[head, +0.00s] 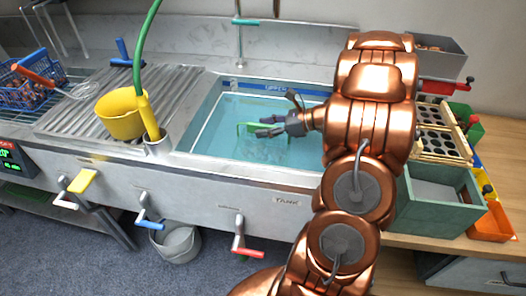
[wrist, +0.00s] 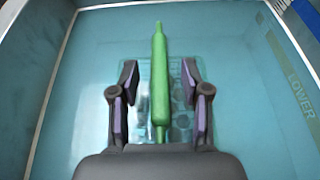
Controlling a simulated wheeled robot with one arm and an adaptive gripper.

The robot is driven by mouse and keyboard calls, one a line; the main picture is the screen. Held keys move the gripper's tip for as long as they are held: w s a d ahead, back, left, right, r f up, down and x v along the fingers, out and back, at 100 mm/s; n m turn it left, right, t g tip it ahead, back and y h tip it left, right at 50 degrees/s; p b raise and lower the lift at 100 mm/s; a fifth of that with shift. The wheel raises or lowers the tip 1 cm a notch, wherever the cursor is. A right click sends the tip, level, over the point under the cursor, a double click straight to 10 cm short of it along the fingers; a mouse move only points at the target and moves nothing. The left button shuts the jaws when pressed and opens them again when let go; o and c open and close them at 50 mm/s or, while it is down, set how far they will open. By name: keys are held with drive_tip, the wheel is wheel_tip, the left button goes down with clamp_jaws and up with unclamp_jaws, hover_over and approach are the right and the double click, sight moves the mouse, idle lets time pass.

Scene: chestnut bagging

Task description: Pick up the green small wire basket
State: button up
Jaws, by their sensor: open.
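The green small wire basket (head: 250,128) is in the water tank (head: 207,115), its green handle showing near my gripper. In the wrist view the long green handle (wrist: 160,80) runs lengthwise between my fingers, with the see-through wire body (wrist: 182,118) below it. My gripper (head: 277,115) is open over the tank. In the wrist view my gripper (wrist: 157,88) has one finger on each side of the handle, with a gap on both sides. Part of the basket is hidden by my gripper.
A yellow pot (head: 120,115) stands on the ribbed drainboard (head: 70,118) at left, near a blue basket (head: 22,97) with brown contents. A green box (head: 440,205) stands on the wooden table at right. The tank walls surround my gripper; a faucet rises behind.

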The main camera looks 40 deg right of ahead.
clamp_jaws()
idle(0.7)
